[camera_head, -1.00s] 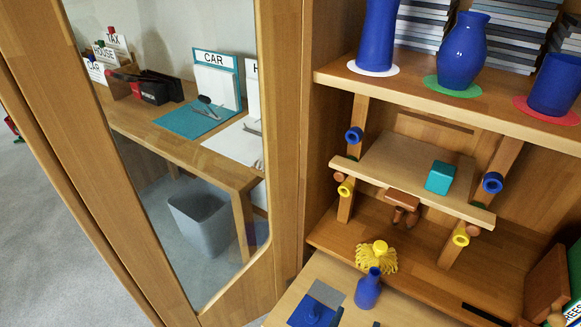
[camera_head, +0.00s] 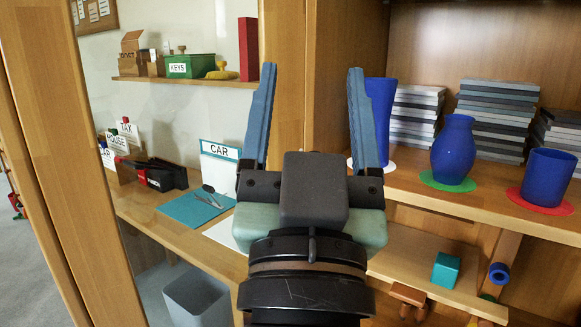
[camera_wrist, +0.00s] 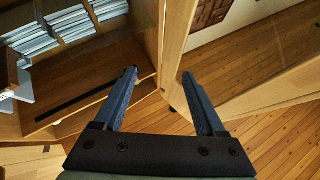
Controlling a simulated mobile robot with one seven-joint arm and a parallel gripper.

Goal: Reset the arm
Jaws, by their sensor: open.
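My gripper (camera_head: 310,115) stands upright in the middle of the head view, with its two blue fingers spread wide and nothing between them. In the wrist view my gripper (camera_wrist: 160,85) is also open and empty, with the wooden floor (camera_wrist: 230,135) and a cabinet edge beyond the fingers. My arm and wrist hide part of the shelf unit and the desk behind.
Blue vases (camera_head: 453,150) and a blue cup (camera_head: 549,178) stand on colored discs on the upper shelf at right. A teal block (camera_head: 446,269) lies on the lower board. A wooden door frame (camera_head: 62,150) stands at left. A grey bin (camera_head: 197,300) stands under the desk.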

